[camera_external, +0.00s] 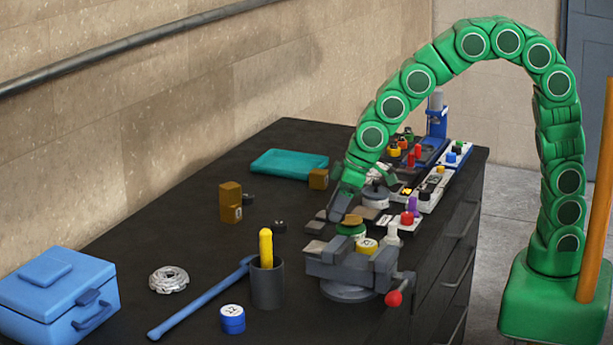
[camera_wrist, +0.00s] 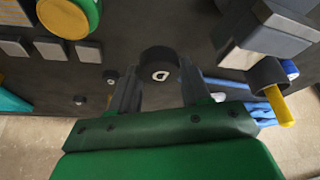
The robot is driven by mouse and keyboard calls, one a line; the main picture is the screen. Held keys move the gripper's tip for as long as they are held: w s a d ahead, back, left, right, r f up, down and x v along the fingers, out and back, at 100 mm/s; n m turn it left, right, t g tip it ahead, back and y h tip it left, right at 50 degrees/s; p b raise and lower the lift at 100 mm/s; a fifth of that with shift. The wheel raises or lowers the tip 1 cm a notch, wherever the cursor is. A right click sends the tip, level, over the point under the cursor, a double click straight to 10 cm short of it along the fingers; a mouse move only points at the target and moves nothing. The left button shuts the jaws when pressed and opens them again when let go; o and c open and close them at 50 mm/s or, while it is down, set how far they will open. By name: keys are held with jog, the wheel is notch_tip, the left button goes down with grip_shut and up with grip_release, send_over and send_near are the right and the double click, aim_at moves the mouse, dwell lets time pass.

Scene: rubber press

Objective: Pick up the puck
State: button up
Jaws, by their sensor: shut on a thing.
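The puck is a dark, short cylinder (camera_wrist: 159,62) with a white mark on its face, in the upper middle of the wrist view. My gripper (camera_wrist: 160,85) has its two grey fingers on either side of it and is shut on it.
The bench's middle left is fairly clear.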

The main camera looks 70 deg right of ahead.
jog(key=shift+s+d+r, duration=1.25)
jog(key=shift+s+r, duration=0.25)
jog(key=shift+s, duration=1.85)
jog(key=w+d+r+m, duration=0.1)
jog(key=w+d, duration=0.5)
jog(key=w, duration=0.3)
jog(key=w+d+r, duration=0.1)
jog(key=w+d, duration=0.6)
jog(key=w, duration=0.2)
jog(key=w+d+m, duration=0.1)
jog(key=w+d, duration=0.2)
jog(key=d, duration=0.6)
jog(key=w+d+f+h, duration=0.1)
jog(key=w+d, duration=0.2)
jog(key=d, duration=0.7)
jog(key=w+d+m, duration=0.1)
jog(key=w+d, duration=0.3)
jog(key=d, duration=0.5)
send_over(292, 167)
jog(key=shift+s+a+f, duration=0.1)
jog(key=shift+f, duration=2.35)
jog(key=shift+s+f, duration=0.1)
jog(key=shift+f, duration=2.3)
jog(key=shift+w+f, duration=0.1)
jog(key=shift+f, duration=0.05)
